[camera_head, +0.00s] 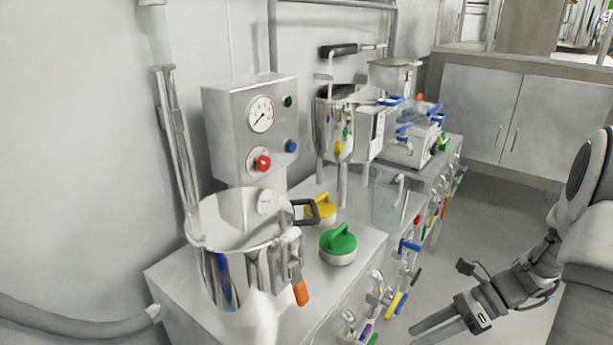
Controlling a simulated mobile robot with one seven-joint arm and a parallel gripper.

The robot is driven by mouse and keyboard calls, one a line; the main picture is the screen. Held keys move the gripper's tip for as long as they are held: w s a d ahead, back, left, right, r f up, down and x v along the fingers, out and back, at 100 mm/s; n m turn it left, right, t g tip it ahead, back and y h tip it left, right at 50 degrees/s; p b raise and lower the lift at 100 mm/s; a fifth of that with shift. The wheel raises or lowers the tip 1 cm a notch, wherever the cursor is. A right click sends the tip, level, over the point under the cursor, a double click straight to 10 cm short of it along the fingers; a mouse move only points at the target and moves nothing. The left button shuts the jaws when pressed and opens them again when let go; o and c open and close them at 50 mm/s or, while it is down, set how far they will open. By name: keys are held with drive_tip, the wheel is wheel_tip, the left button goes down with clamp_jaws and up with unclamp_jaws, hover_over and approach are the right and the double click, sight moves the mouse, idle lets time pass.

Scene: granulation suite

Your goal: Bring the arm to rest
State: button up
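My gripper (424,331) is at the lower right, at the end of my dark arm, over the grey floor in front of the metal bench. Its pale fingers point left and down, and the tips are near the bottom edge of the picture. Nothing shows between them. I cannot tell whether the fingers are apart or closed. My arm is bent and comes in from the right edge, clear of the bench and the equipment.
A steel bowl (236,262) and a control box (247,128) stand on the bench at left. Green (338,244) and yellow (321,211) handled lids sit beside the bowl. Coloured handles line the bench front. Cabinets (513,116) stand behind open floor (492,222).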

drive_tip(key=s+a+r+n+t+h, duration=0.3)
drive_tip(key=s+a+r+n+h, duration=0.15)
drive_tip(key=r+n, duration=0.6)
drive_tip(key=s+a+r+n+t+h, duration=0.35)
drive_tip(key=s+r+n+h, duration=0.35)
drive_tip(key=n, duration=0.6)
wheel_tip(320, 180, up, 17)
drive_tip(key=w+p, duration=0.1)
drive_tip(key=p, duration=1.4)
drive_tip(key=shift+r+y, duration=0.15)
drive_tip(key=shift+y, duration=0.3)
